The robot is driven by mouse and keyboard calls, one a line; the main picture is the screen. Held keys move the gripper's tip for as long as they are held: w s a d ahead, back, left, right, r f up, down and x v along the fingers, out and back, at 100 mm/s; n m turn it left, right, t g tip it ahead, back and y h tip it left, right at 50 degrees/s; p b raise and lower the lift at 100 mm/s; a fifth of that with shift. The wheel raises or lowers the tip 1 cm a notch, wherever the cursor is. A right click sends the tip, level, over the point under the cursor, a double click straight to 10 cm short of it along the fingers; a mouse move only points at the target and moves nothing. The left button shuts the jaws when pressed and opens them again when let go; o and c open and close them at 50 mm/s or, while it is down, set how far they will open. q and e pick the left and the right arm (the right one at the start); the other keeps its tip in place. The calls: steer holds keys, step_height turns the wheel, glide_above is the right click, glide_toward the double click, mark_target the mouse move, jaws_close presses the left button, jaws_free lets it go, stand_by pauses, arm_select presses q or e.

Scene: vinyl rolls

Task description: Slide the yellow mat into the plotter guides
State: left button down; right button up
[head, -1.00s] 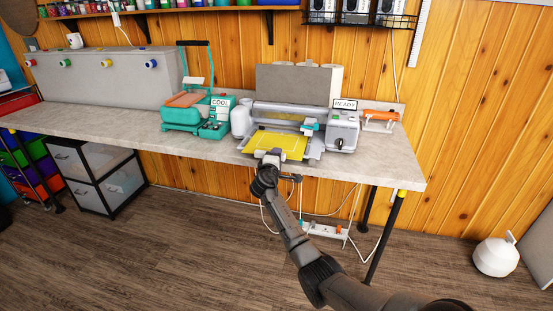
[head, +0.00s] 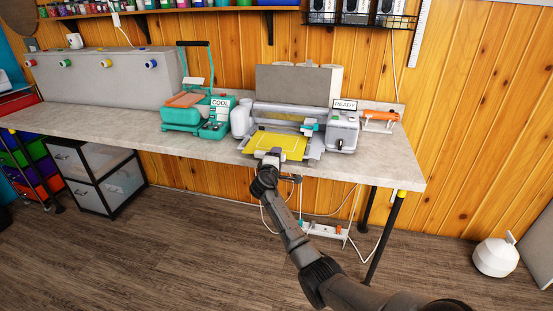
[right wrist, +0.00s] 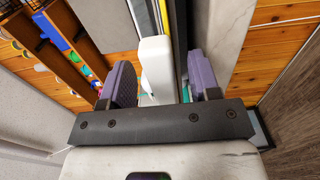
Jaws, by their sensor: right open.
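The yellow mat (head: 284,144) lies flat at the front of the grey plotter (head: 290,117), its back edge close to the plotter's front opening. Whether it sits in the guides is too small to tell. My right gripper (head: 270,156) is at the mat's front edge, near the table's edge. In the right wrist view my right gripper (right wrist: 163,84) is open, its purple pads apart on both sides of a white block (right wrist: 154,68). A thin yellow edge, apparently the mat, (right wrist: 163,16) shows beyond the block. My left gripper is not in view.
A teal press (head: 195,112) with a COOL sign and a white bottle (head: 240,120) stand left of the plotter. A READY sign (head: 345,105) and an orange-handled tool (head: 380,115) are at the right. The grey tabletop (head: 395,160) is clear at its right front.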

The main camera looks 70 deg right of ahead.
steer(key=s+a+p, duration=0.1)
steer(key=a+p, duration=0.3)
steer(key=a, duration=0.4)
steer(key=shift+s+a, duration=0.2)
steer(key=shift+a, duration=0.05)
stand_by(1.3)
stand_by(0.8)
